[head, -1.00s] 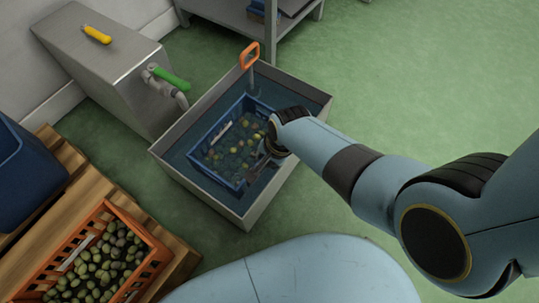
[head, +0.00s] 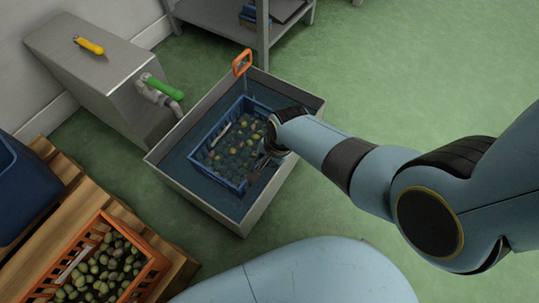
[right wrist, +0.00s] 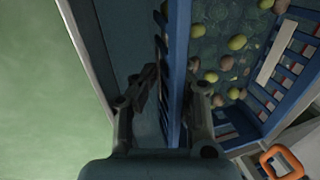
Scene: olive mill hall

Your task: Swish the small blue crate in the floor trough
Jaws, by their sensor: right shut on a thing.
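The small blue crate (head: 216,183) sits in the water of the grey floor trough (head: 244,222), with olives floating inside it. It also fills the right part of the right wrist view (right wrist: 181,60). My right gripper (head: 262,160) reaches in from the right and is shut on the crate's near right wall. In the right wrist view, the gripper fingers (right wrist: 172,92) stand on either side of that wall. The wrist hides part of the crate's right side in the head view. My left gripper is not in view.
An orange-handled tool (head: 242,63) stands at the trough's back corner. A metal box with a green-handled tap (head: 164,87) is at left. An orange crate of olives (head: 149,274) rests on wooden pallets. A metal shelf (head: 262,40) stands behind. Green floor is clear at right.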

